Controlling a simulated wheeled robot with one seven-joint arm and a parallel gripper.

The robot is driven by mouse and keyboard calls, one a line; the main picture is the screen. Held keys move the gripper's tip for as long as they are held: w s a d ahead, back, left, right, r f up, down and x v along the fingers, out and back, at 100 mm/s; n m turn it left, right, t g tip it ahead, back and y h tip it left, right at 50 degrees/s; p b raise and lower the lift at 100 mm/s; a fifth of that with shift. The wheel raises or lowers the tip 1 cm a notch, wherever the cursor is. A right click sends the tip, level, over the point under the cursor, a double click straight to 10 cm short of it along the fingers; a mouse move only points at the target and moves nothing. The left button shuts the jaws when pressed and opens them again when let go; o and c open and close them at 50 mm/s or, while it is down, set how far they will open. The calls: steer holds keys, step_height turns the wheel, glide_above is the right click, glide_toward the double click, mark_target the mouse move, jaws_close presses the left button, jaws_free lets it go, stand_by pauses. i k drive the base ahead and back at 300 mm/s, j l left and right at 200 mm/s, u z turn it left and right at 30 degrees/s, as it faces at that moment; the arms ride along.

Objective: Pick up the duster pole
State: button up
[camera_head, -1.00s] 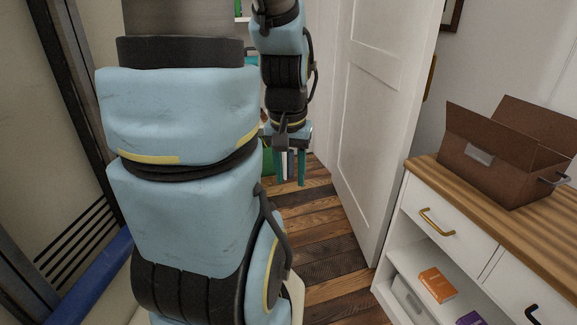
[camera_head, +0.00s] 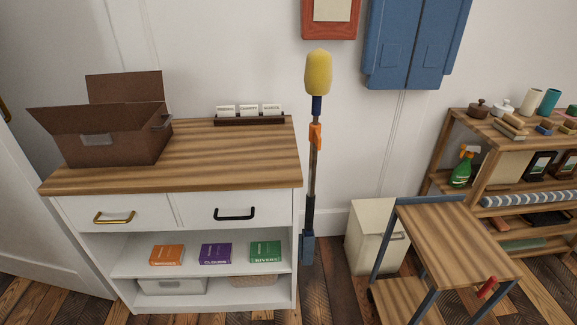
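The duster pole (camera_head: 313,170) stands upright beside the right end of the white cabinet, close to the wall. It has a fluffy yellow head (camera_head: 318,73) at the top, a dark blue collar, an orange clip (camera_head: 315,136) and a thin dark shaft. Its lower end meets a blue holder (camera_head: 307,247) near the floor. My gripper and arm are not in view now.
The white cabinet (camera_head: 211,246) with a wooden top bears an open brown box (camera_head: 117,148). A small wooden cart (camera_head: 457,240) and a cream bin (camera_head: 372,228) stand right of the pole. A stocked shelf (camera_head: 459,128) is at the far right. Plank floor shows before the pole.

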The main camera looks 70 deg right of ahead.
mark_target(310, 200)
steer(key=k+l+z, duration=0.1)
steer(key=k+l, duration=1.45)
steer(key=l, duration=0.1)
